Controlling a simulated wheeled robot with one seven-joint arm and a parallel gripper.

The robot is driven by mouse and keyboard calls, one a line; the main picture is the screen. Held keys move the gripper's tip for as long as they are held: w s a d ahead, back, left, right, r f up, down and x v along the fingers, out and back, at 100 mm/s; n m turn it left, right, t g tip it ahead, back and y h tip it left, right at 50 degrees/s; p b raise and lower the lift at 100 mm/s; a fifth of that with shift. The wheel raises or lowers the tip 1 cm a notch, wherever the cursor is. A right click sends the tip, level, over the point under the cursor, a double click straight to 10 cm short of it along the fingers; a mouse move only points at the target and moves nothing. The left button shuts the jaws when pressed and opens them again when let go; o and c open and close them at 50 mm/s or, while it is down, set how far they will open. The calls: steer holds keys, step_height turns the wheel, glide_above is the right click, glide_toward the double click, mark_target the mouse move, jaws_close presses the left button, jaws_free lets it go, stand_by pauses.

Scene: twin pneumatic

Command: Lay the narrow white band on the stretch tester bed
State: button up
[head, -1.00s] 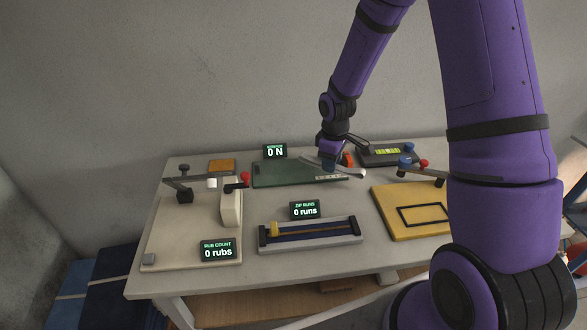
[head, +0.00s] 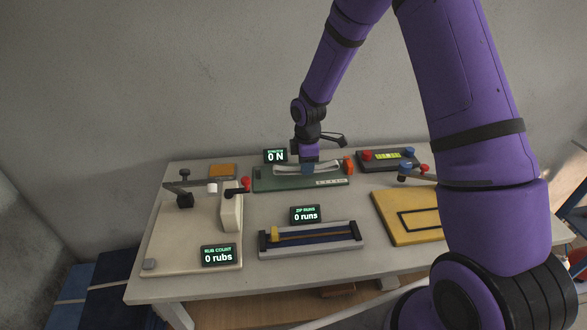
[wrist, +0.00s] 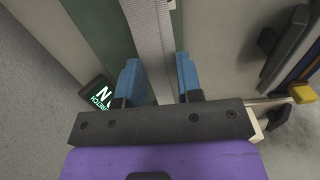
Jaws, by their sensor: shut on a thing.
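The stretch tester bed (head: 268,184) is a long dark green plate at the back of the bench, with a 0 N display (head: 275,156) at its back left and an orange-red part (head: 348,166) at its right end. It also shows in the wrist view (wrist: 92,25). My gripper (head: 308,172) is over the bed, its blue fingers (wrist: 159,88) shut on the narrow white band (wrist: 150,28). The band (head: 284,170) runs lengthwise over the bed. I cannot tell whether it touches the plate. The fingers hide its middle in the head view.
A cream rub tester (head: 190,235) stands at the left, a blue and grey zip tester (head: 310,236) in front of the bed. A yellow board (head: 390,215) lies at the right. A dark box with coloured knobs (head: 385,160) sits back right.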

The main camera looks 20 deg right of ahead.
mark_target(293, 168)
steer(key=w+a, duration=0.1)
steer(key=w, duration=0.1)
steer(key=w+a, duration=0.1)
steer(key=w, duration=0.1)
steer(key=shift+a+f, duration=0.25)
steer(key=shift+a, duration=0.1)
steer(key=shift+f, duration=1.75)
steer(key=o, duration=0.9)
steer(key=shift+f, duration=0.1)
